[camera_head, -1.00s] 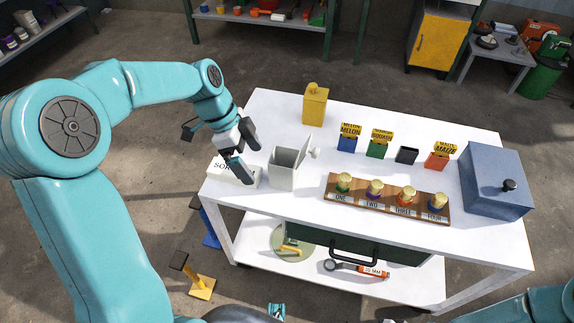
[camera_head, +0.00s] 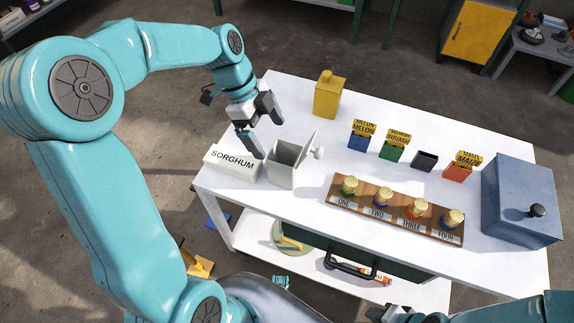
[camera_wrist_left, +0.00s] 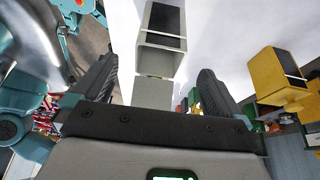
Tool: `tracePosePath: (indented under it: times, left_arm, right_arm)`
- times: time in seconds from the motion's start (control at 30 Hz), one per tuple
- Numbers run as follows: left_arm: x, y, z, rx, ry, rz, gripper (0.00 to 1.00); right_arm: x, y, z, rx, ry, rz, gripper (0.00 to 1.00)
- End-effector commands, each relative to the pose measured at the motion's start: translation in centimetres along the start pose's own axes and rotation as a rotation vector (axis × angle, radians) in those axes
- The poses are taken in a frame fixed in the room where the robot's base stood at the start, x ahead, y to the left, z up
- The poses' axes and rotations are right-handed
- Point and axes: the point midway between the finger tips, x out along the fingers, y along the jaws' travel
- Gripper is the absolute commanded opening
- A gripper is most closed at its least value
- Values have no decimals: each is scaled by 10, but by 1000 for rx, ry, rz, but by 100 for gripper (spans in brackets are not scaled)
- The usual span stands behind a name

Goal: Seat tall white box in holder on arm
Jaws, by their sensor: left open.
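A tall pale grey-white box (camera_head: 282,176) stands on the white table, with a flap-like lid tilted up on its right side. In the left wrist view the box (camera_wrist_left: 160,55) shows between the fingers, dark inside. My left gripper (camera_head: 264,132) is open above the box's left rear side; its fingers appear apart from the box. A low white block lettered SORGHUM (camera_head: 231,162) lies just left of the box. I cannot pick out a holder on an arm.
The table (camera_head: 310,212) also bears a yellow canister (camera_head: 328,98), several small labelled seed boxes, a wooden rack (camera_head: 396,212) with numbered knobs, and a blue-grey chest (camera_head: 520,200) at right. Bare tabletop lies between the yellow canister and the open box.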

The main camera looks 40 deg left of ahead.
Motion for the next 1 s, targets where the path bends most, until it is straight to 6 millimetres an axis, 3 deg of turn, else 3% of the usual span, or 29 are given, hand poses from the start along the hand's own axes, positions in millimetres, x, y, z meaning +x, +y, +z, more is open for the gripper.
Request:
tracePosePath:
  times: [0.13,0.37,0.63,0.97,1.0]
  left_arm:
    - [34,1,0,0,1,3,100]
    - [54,0,-2,-1,0,0,100]
    - [95,-3,-5,0,1,3,100]
    - [104,-5,-6,-1,0,-1,100]
    - [104,-5,-6,-1,0,-1,90]
  right_arm:
    - [6,2,0,0,0,0,43]
    - [8,3,0,0,0,0,43]
    - [13,5,0,0,0,0,43]
    - [13,5,0,0,0,0,43]
    - [13,5,0,0,0,0,43]
